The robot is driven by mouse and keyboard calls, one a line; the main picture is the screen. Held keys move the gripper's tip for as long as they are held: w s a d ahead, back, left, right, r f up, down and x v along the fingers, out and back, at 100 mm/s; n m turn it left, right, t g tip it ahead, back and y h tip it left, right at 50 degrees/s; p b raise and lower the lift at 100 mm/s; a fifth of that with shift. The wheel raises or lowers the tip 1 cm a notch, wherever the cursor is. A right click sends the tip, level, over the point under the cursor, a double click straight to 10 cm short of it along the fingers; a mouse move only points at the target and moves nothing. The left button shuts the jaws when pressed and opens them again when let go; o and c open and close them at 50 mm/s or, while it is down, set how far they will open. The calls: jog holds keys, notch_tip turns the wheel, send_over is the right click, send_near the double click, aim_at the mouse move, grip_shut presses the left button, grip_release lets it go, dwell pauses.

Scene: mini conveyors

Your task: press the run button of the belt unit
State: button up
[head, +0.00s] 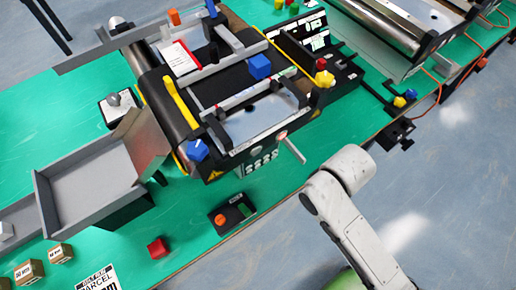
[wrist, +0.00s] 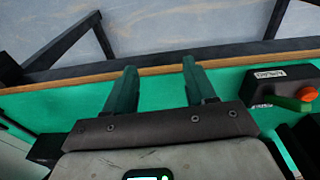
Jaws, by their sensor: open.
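A small dark control box (head: 232,214) lies on the green table in front of the belt unit (head: 250,95). It carries an orange-red round button (head: 220,219) and a green button (head: 246,209). In the wrist view, a box (wrist: 275,82) with a white label, an orange-red knob (wrist: 306,93) and a green part (wrist: 292,103) sits at the right edge. My gripper (wrist: 158,78) has two dark green fingers, spread apart with nothing between them. They are left of that box, over the table's edge area. In the head view, the fingers cannot be made out.
A grey chute tray (head: 90,180) stands left of the belt unit. A red cube (head: 158,248) and small cartons (head: 29,272) lie at the front left. A blue block (head: 260,67) sits on the belt unit. The table's wooden edge (wrist: 150,72) runs past my fingers.

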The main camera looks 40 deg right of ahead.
grip_shut()
dwell(0.3)
dwell(1.1)
